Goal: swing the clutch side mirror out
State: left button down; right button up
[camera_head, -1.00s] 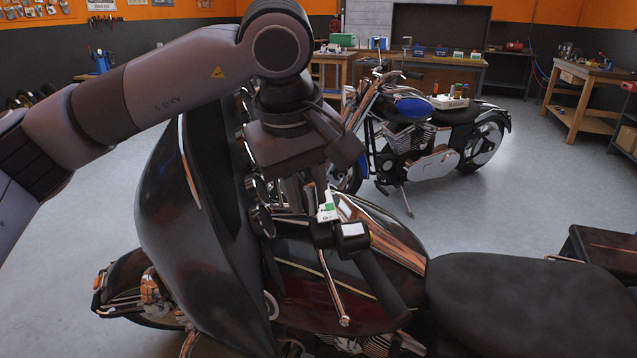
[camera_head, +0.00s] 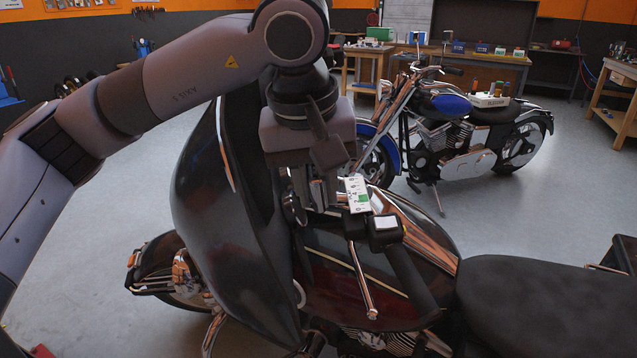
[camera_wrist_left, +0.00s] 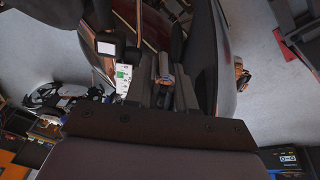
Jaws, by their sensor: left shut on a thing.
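The black motorcycle's handlebar end shows in the head view with a black grip (camera_head: 412,275), a chrome lever (camera_head: 362,280) and a white-faced switch box (camera_head: 385,228). A white and green label (camera_head: 357,194) sits beside the switch box and also shows in the left wrist view (camera_wrist_left: 123,80). My left gripper (camera_head: 320,190) is just left of the label, pointing down. In the left wrist view its fingers (camera_wrist_left: 163,85) are shut on a slim part with a chrome bit between them, likely the clutch side mirror's stem. The mirror's glass cannot be made out. My right gripper is not in view.
The black fairing (camera_head: 225,220) stands close to the left of my gripper. The seat (camera_head: 540,310) is at the right. A blue motorcycle (camera_head: 455,125) stands behind on open grey floor, with workbenches (camera_head: 470,65) along the back wall.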

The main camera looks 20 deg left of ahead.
pick_arm(q)
jog(key=c, duration=1)
grip_release()
jog(key=shift+a, duration=0.1)
jog(key=shift+c, duration=0.2)
jog(key=v, duration=0.7)
jog(key=shift+s+r, duration=0.1)
